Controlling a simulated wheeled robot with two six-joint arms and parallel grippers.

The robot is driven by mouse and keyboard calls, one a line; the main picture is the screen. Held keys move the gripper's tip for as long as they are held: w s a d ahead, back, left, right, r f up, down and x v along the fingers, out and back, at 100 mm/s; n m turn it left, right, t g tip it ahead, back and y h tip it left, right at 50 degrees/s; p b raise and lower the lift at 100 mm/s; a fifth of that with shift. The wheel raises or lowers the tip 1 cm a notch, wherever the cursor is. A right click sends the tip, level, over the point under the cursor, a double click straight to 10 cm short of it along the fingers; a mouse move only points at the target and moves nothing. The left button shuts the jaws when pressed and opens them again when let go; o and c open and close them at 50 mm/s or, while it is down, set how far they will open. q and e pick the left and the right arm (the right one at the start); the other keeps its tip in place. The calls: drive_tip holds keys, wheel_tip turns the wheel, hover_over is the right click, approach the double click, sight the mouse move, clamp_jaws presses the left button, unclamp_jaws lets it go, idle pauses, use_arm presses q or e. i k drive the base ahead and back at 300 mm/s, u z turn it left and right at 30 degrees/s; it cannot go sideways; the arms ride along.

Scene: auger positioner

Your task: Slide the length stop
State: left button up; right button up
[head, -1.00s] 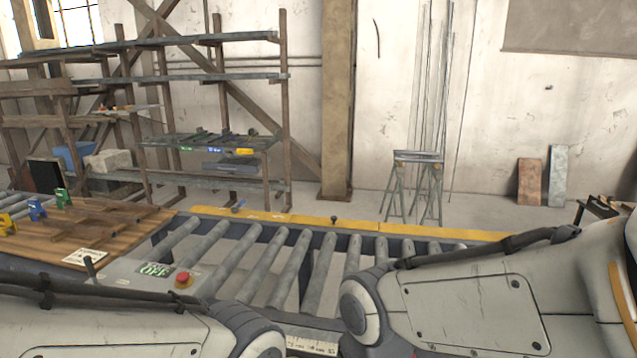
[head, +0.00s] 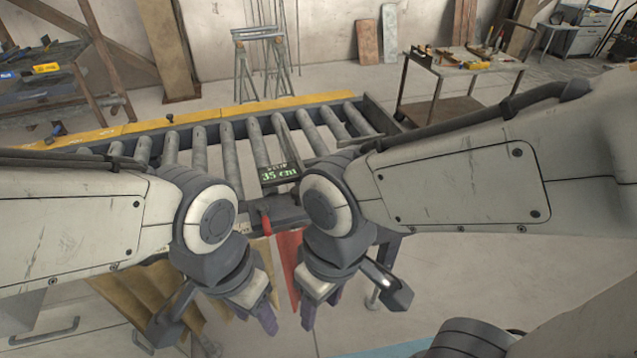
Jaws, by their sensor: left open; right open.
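The length stop (head: 279,173) sits across the roller conveyor near its right part, with a dark display reading 35 cm in green. A red handle (head: 265,221) stands at the near edge of the conveyor, below the display. My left gripper (head: 257,312) hangs open in front of the conveyor, pointing down, below and near the red handle in the picture. My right gripper (head: 313,304) is open beside it on the right, also pointing down. Neither holds anything. The arms hide part of the conveyor's near edge.
The roller conveyor (head: 199,150) has a yellow back fence (head: 190,113). A tool cart (head: 436,98) stands at the back right, a metal trestle (head: 262,62) behind the conveyor. The floor to the right is clear.

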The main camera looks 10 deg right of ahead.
sight(283, 210)
drive_tip(key=z, duration=0.15)
drive_tip(key=k, duration=0.45)
drive_tip(key=z, duration=0.95)
drive_tip(key=i, duration=0.75)
drive_tip(key=u, duration=0.85)
drive_tip(key=i, duration=0.45)
drive_tip(key=u, duration=0.5)
